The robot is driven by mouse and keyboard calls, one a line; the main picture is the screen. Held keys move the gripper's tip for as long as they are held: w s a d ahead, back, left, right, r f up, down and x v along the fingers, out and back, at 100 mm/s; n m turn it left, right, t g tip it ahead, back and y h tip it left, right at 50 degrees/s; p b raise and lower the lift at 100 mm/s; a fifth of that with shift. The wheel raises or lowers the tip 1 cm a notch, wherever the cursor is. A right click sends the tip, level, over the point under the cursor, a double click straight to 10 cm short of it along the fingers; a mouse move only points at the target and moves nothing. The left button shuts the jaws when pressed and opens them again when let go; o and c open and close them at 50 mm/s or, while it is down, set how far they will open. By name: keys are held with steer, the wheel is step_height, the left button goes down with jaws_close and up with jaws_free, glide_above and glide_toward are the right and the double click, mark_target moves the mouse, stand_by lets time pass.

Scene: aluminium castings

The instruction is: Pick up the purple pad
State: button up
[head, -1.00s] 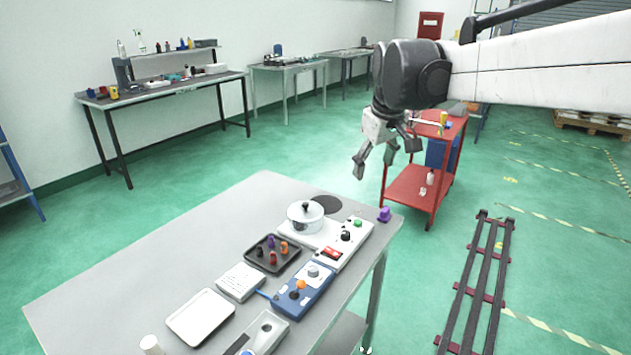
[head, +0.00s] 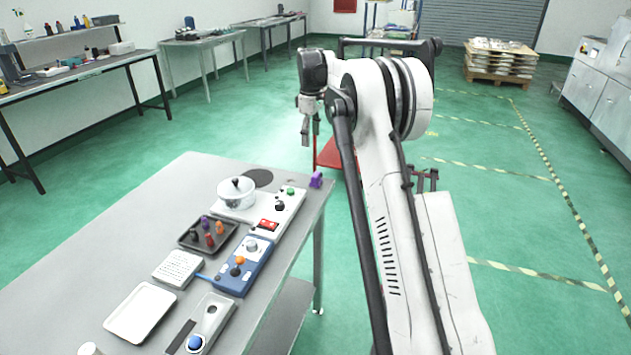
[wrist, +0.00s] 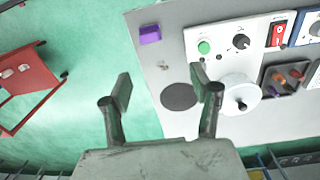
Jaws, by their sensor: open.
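The purple pad (head: 316,180) lies at the far right corner of the grey table (head: 120,225). In the wrist view the purple pad (wrist: 150,34) is near the table's edge, at the upper middle, ahead of the fingers. My gripper (head: 310,138) hangs pointing down beyond the table's far right corner, above the pad's level and apart from it. In the wrist view my gripper (wrist: 160,88) has its two fingers spread wide with nothing between them. The pad is not hidden in either view.
A white control panel (head: 262,210) with a lidded pot (head: 237,194) stands near the pad. A dark disc (head: 257,178), a black tray (head: 190,243) of coloured pegs and a blue box (head: 245,268) share the table. A red cart (head: 330,154) stands beyond. Bare table lies left.

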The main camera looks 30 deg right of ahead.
glide_above(316, 174)
step_height(316, 174, down, 4)
steer(key=shift+n, duration=0.3)
steer(key=f, duration=0.8)
steer(key=shift+a+f, duration=0.2)
steer(key=shift+d+f+p, duration=0.15)
steer(key=shift+f+p, duration=0.2)
steer(key=shift+f, duration=2.35)
steer(key=c, duration=1.1)
steer(key=shift+r, duration=0.15)
steer(key=shift+r, duration=0.2)
step_height(316, 174, up, 4)
steer(key=shift+f, duration=0.1)
steer(key=a+r, duration=0.2)
steer(key=a, duration=0.1)
steer(key=s+a+r, duration=0.1)
steer(key=a+r, duration=0.1)
steer(key=a, duration=0.2)
steer(key=s+a+r+b, duration=0.1)
steer(key=a+r, duration=0.1)
steer(key=a, duration=0.2)
steer(key=shift+s+a+r, duration=0.2)
steer(key=shift+r, duration=0.1)
